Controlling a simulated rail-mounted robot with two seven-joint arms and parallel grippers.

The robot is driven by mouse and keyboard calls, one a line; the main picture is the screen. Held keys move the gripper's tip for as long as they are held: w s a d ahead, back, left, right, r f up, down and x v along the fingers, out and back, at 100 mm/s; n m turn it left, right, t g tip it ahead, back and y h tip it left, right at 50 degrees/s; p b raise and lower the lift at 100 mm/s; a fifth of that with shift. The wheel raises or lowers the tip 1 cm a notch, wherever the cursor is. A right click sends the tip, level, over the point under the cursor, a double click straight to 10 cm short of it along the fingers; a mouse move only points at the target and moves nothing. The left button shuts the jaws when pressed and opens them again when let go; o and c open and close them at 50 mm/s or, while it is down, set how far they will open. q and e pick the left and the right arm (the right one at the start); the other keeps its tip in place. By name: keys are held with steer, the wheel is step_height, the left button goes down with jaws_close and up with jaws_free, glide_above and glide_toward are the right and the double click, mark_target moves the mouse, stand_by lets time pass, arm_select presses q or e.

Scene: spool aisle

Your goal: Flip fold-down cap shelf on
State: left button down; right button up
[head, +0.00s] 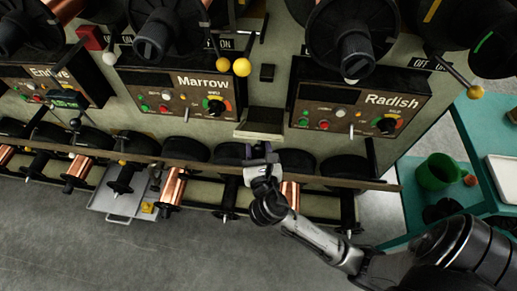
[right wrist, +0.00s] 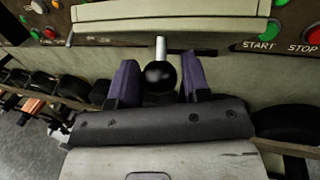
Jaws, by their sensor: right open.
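A small pale cap shelf (head: 260,128) sticks out from the machine front between the Marrow and Radish panels. Its pale edge also spans the top of the right wrist view (right wrist: 175,20). A black ball knob (right wrist: 160,76) on a light stem hangs just below it. My right gripper (head: 258,154) has its two purple fingers apart, one on each side of the knob, with gaps visible in the right wrist view (right wrist: 159,84). The knob is not clear in the head view. My left gripper is not in view.
The Marrow panel (head: 185,82) and Radish panel (head: 365,101) flank the shelf. A long rail (head: 150,157) with several copper and black spools runs below. A green cup (head: 438,172) stands on the teal table (head: 470,120) at right. A grey tray (head: 115,205) lies lower left.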

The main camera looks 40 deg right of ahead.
jaws_close()
stand_by(0.4)
